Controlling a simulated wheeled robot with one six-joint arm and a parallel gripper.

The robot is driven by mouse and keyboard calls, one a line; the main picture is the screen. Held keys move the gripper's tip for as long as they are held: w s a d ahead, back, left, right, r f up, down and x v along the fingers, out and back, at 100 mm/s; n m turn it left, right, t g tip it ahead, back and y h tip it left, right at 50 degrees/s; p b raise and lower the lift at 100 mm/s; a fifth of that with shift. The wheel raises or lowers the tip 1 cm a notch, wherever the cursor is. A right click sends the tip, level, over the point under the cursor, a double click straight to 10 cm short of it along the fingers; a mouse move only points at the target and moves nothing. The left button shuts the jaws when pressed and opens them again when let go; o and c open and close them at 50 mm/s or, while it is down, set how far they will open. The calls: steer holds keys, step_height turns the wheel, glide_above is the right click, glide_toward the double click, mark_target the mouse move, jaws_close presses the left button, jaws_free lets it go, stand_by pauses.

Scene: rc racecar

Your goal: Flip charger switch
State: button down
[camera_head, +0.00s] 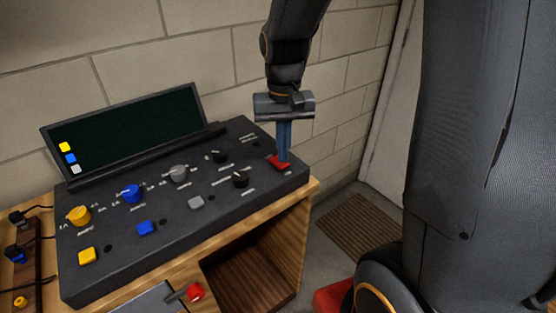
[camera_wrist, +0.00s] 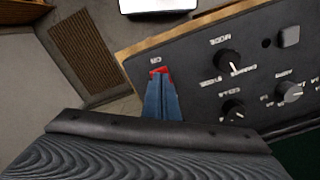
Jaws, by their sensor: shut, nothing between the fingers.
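The charger is a black sloped panel (camera_head: 115,255) with a dark screen (camera_head: 130,133) at its back, standing on a wooden bench. Its red switch (camera_head: 277,162) sits at the panel's right end. The red switch also shows in the wrist view (camera_wrist: 159,70). My gripper (camera_head: 284,158) points down at the switch, its blue fingers shut together with nothing between them. In the wrist view, the fingertips (camera_wrist: 160,78) overlap the switch and hide part of it. I cannot tell whether they press on it.
Yellow (camera_head: 79,215), blue (camera_head: 131,193) and grey (camera_head: 178,173) knobs, black knobs and coloured buttons cover the panel. Plugs with cables (camera_head: 17,253) lie at the far left. A brick wall (camera_head: 120,40) stands close behind. A brown mat (camera_head: 360,225) lies on the floor.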

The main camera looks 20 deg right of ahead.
steer(key=shift+f+b, duration=0.3)
steer(key=shift+f, duration=0.4)
stand_by(0.3)
steer(key=shift+r, duration=0.1)
step_height(320, 180, up, 7)
steer(key=p, duration=0.6)
steer(key=shift+p, duration=0.35)
steer(key=shift+s, duration=0.1)
steer(key=s+f+n+t+b, duration=0.1)
steer(key=s+f+n+b, duration=0.1)
steer(key=s+f, duration=0.3)
steer(key=s+b, duration=0.1)
steer(key=s, duration=0.3)
steer(key=shift+f+b, duration=0.4)
steer(key=shift+s, duration=0.1)
stand_by(1.4)
